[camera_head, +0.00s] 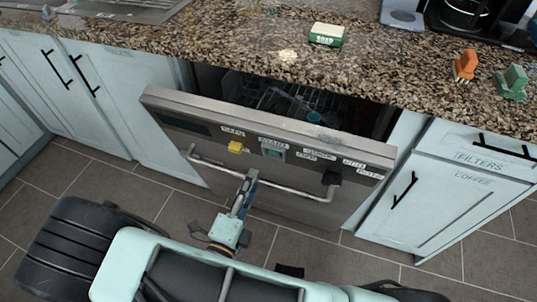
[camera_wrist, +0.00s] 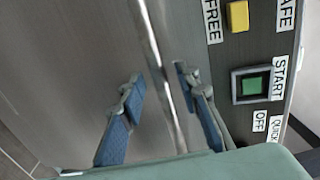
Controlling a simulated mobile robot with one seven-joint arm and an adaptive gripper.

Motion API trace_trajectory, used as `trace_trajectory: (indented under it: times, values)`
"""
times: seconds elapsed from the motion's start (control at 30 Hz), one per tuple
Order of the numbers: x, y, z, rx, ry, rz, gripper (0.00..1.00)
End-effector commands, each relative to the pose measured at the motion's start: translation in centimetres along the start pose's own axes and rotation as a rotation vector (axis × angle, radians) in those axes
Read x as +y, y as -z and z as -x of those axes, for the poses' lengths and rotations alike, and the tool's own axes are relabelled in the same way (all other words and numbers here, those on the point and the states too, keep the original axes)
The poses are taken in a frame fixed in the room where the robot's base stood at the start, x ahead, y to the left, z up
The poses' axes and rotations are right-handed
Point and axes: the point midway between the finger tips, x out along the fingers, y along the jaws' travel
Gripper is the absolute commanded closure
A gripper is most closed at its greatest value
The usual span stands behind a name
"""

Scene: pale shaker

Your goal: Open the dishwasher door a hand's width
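The dishwasher door (camera_head: 290,190) is grey metal and leans outward from the counter. Its top edge stands apart from the cabinet front, and a rack (camera_head: 290,100) shows in the gap behind it. A long bar handle (camera_head: 290,190) runs across the door front; in the wrist view the bar (camera_wrist: 153,50) runs steeply down the picture. My gripper (camera_head: 247,178) is at the left part of the handle. In the wrist view my gripper's blue-padded fingers (camera_wrist: 160,78) stand on either side of the bar, with visible gaps. Whether either finger touches it farther down is hidden.
A granite counter (camera_head: 220,60) overhangs the dishwasher and carries a soap box (camera_head: 326,35), an orange figure (camera_head: 465,66) and a green figure (camera_head: 512,82). Pale cabinets flank the door. A yellow button (camera_head: 235,147) and a green button (camera_head: 272,154) sit above the handle. Tiled floor (camera_head: 400,262) is open at right.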

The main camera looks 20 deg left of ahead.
Motion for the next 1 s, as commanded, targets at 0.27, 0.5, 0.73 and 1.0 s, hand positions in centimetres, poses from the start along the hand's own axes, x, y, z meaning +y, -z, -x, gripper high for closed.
trace_trajectory:
  times: [0.27,0.5,0.73,1.0]
  values:
    - [0.0,-0.1,2.3,-0.002,-0.001,0.0,0.7]
    - [0.0,0.0,4.2,-0.002,-0.001,0.001,0.7]
    - [0.0,0.0,6.1,-0.002,-0.001,0.0,0.7]
    - [0.0,0.0,7.1,0.0,0.0,0.0,0.7]
